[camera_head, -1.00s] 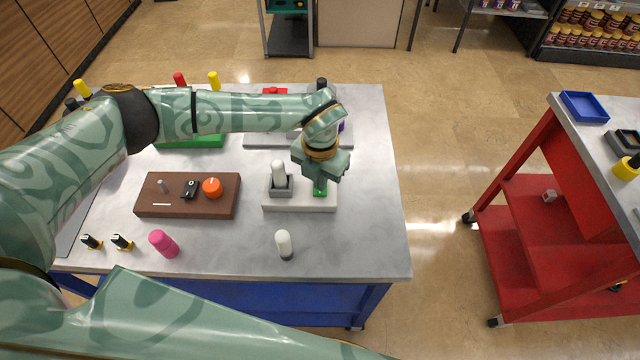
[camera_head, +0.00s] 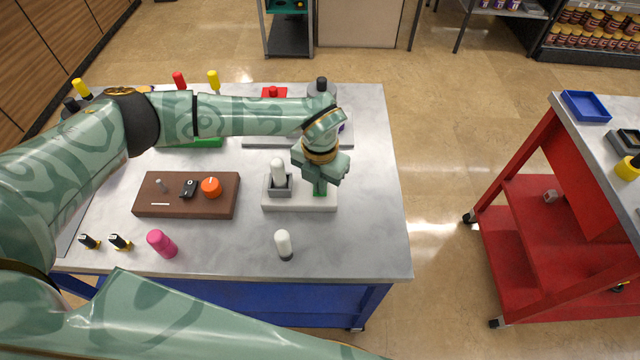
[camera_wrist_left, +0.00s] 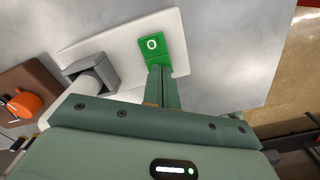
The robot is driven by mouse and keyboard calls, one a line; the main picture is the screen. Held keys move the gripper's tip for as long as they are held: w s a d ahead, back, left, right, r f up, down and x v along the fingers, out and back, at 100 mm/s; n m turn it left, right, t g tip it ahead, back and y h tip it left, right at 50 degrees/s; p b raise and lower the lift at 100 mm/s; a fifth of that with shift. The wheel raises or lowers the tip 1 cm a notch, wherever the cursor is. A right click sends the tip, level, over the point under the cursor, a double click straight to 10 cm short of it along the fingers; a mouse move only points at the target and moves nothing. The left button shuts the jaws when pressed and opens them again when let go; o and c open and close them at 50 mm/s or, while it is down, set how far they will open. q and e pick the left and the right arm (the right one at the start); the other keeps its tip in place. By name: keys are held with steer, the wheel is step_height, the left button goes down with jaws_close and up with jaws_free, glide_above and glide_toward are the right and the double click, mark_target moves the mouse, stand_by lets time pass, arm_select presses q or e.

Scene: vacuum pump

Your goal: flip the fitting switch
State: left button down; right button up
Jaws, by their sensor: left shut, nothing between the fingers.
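The fitting switch is a green rocker (camera_wrist_left: 165,42) marked with a white O in the left wrist view. It sits on a white base plate (camera_head: 300,207), beside a grey holder (camera_head: 279,187) with a white-topped cylinder (camera_head: 278,170) upright in it. My left gripper (camera_head: 319,189) points down over the right part of the plate, and hides most of the switch in the head view. In the left wrist view its shut, empty fingers (camera_wrist_left: 160,74) reach the near end of the rocker; I cannot tell if they press it. My right gripper is out of view.
Left of the plate lies a brown board (camera_head: 187,207) with an orange knob (camera_head: 211,187). A white-topped cylinder (camera_head: 284,244) and a pink cylinder (camera_head: 161,243) stand in front. The tabletop (camera_head: 370,230) is clear to the right. A red cart (camera_head: 540,230) stands farther right.

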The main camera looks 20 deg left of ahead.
arm_select(q)
steer(key=shift+f, duration=0.3)
step_height(320, 180, up, 7)
steer(key=p, duration=0.5)
steer(key=shift+r+p, duration=0.1)
steer(key=shift+p, duration=0.25)
stand_by(0.4)
